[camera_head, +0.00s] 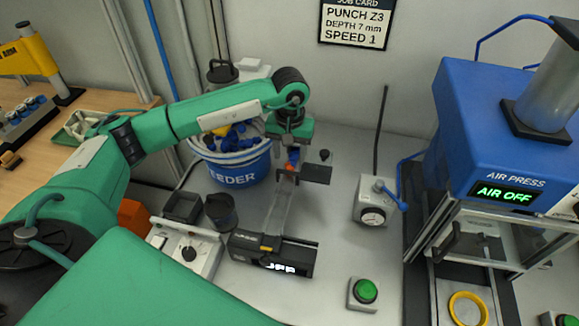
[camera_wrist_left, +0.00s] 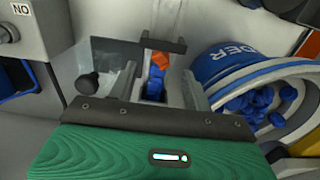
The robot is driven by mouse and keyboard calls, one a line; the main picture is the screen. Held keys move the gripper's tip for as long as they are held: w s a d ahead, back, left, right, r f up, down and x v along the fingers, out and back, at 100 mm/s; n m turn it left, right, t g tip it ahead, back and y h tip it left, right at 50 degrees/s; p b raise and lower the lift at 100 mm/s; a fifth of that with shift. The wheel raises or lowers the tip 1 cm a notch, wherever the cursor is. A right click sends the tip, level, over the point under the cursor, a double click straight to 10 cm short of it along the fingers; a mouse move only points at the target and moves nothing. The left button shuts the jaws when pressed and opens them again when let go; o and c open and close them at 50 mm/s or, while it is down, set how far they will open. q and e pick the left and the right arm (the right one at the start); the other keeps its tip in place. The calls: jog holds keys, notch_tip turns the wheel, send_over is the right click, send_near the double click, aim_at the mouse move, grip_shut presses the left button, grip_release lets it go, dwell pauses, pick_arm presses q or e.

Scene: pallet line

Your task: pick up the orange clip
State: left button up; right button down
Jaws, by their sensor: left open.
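The orange clip (camera_head: 289,168) is at the near end of a short row of blue clips (camera_head: 293,154) on the feeder's narrow track. In the left wrist view the orange clip (camera_wrist_left: 160,58) lies just beyond the tips of my left gripper (camera_wrist_left: 161,82), with blue clips (camera_wrist_left: 155,82) between its fingers. The fingers are apart, one on each side of the track, holding nothing that I can see. In the head view my left gripper (camera_head: 292,158) points down over the track and partly hides the clips. My right gripper is not in view.
A dark crossbar (camera_wrist_left: 135,45) lies close to the orange clip. The blue feeder bowl (camera_head: 233,171) with loose blue clips stands beside the track. A gauge box (camera_head: 374,201), green button (camera_head: 366,291) and blue air press (camera_head: 490,110) stand to the right.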

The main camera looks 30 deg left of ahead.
aim_at(289, 165)
pick_arm(q)
notch_tip(289, 165, down, 3)
jog(key=shift+s+f+p, duration=0.1)
jog(key=shift+f+p, duration=0.05)
jog(key=shift+p, duration=0.85)
jog(key=shift+f, duration=0.65)
jog(key=c, duration=1)
jog(key=shift+c, duration=0.2)
